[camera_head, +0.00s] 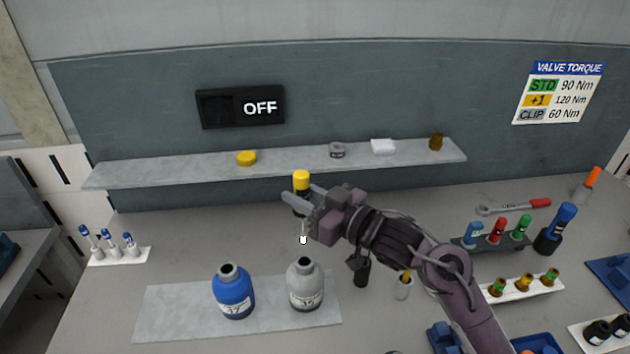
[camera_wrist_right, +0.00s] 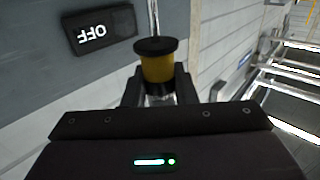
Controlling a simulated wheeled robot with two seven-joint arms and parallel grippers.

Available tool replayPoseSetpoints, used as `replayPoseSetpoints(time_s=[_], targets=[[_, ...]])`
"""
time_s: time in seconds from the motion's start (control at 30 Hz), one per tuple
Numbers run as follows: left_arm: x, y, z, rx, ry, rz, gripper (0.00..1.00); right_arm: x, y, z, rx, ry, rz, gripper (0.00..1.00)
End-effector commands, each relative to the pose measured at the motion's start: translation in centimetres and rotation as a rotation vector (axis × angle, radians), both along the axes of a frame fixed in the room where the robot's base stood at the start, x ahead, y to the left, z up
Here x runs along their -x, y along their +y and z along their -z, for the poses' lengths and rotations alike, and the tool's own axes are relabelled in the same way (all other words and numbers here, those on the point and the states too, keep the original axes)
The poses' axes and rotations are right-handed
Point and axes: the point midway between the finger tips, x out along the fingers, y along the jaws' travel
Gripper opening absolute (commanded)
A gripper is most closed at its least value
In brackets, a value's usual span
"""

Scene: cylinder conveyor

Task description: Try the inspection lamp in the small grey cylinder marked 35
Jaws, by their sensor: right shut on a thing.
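The inspection lamp (camera_head: 301,178) has a yellow and black handle and a thin stem with a pale tip pointing down. My right gripper (camera_head: 302,203) is shut on its handle; the right wrist view shows the yellow handle (camera_wrist_right: 158,68) between the fingers (camera_wrist_right: 158,92). The grey cylinder (camera_head: 305,287) stands upright on a light grey mat (camera_head: 180,322), with an open neck and a label I cannot read surely. The lamp tip hangs above its neck, apart from it. A blue cylinder (camera_head: 233,292), apparently marked 37, stands to its left. My left gripper is out of view.
A wall display (camera_head: 240,107) reads OFF. A shelf (camera_head: 200,170) behind holds small items. My right arm crosses the table's right half, near a dark bottle (camera_head: 362,272) and a rack of coloured caps (camera_head: 497,240). The table left of the mat is fairly clear.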

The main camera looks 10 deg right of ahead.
Motion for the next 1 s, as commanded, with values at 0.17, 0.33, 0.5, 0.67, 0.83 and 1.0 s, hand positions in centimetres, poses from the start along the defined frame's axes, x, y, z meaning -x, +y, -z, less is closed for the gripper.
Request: replayPoseSetpoints(time_s=[0.17, 0.33, 0.5, 0.67, 0.83, 1.0], targets=[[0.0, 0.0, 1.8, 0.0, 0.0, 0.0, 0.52, 0.0, 0.0, 1.7, -0.001, -0.001, 0.001, 0.0], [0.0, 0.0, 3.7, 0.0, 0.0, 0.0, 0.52, 0.0, 0.0, 3.7, -0.001, -0.001, 0.002, 0.0], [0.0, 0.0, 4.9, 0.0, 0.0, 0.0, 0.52, 0.0, 0.0, 5.2, 0.001, -0.001, 0.002, 0.0], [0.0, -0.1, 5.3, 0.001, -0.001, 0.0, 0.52, 0.0, 0.0, 6.0, -0.001, -0.002, 0.002, 0.0], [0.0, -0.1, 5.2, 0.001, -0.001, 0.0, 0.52, 0.0, 0.0, 6.0, -0.001, -0.002, 0.003, 0.0], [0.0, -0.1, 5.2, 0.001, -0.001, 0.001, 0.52, 0.0, 0.0, 6.0, -0.001, -0.002, 0.003, 0.0]])
